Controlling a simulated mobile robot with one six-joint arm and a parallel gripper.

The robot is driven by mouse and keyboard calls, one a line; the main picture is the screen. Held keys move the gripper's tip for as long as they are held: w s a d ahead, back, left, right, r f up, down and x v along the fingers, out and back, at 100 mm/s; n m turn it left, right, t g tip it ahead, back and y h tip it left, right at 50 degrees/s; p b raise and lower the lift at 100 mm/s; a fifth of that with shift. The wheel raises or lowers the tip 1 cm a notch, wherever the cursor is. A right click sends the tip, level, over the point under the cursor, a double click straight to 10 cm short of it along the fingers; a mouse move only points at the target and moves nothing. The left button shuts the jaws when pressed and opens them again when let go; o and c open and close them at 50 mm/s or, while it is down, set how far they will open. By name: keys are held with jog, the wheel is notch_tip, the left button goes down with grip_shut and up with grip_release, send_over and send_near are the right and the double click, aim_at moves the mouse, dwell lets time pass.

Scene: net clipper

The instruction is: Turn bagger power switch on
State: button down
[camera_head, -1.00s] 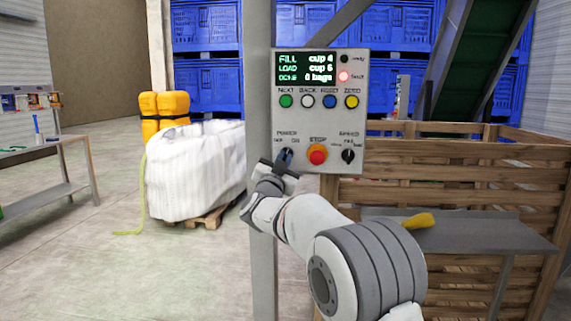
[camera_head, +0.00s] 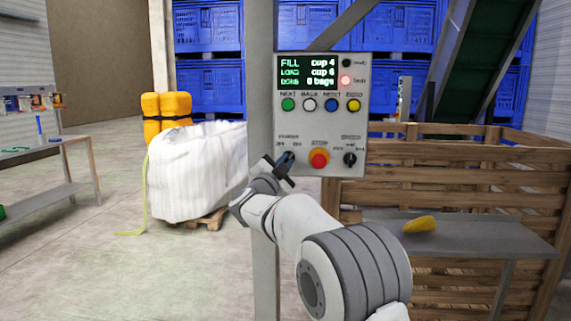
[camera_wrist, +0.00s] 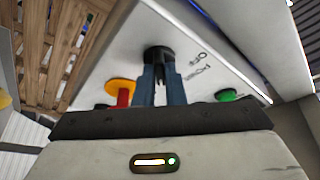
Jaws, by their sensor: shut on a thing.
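The control panel (camera_head: 330,125) is a light grey box on a post, with a lit display reading "FILL cup 4", "LOAD cup 6" and "DONE 0 bags". Its power switch is a black knob at the lower left, mostly hidden by my gripper (camera_head: 286,160) in the head view. In the wrist view the black power knob (camera_wrist: 158,53) sits between the blue fingertips of my gripper (camera_wrist: 160,75), which is shut on it. How far the knob is turned is hard to tell.
The red stop button (camera_head: 319,158) on its yellow ring and the black speed knob (camera_head: 350,159) lie right of the power switch. Coloured buttons run above. A wooden crate (camera_head: 460,185), a grey shelf with a yellow item (camera_head: 420,224), and a white bulk bag (camera_head: 195,175) stand around.

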jog(key=shift+r, duration=0.1)
jog(key=c, duration=1.5)
grip_release()
jog(key=v, duration=0.7)
jog(key=shift+s+f, duration=0.2)
jog(key=shift+s, duration=0.15)
jog(key=shift+r+p, duration=0.1)
jog(key=shift+p, duration=0.25)
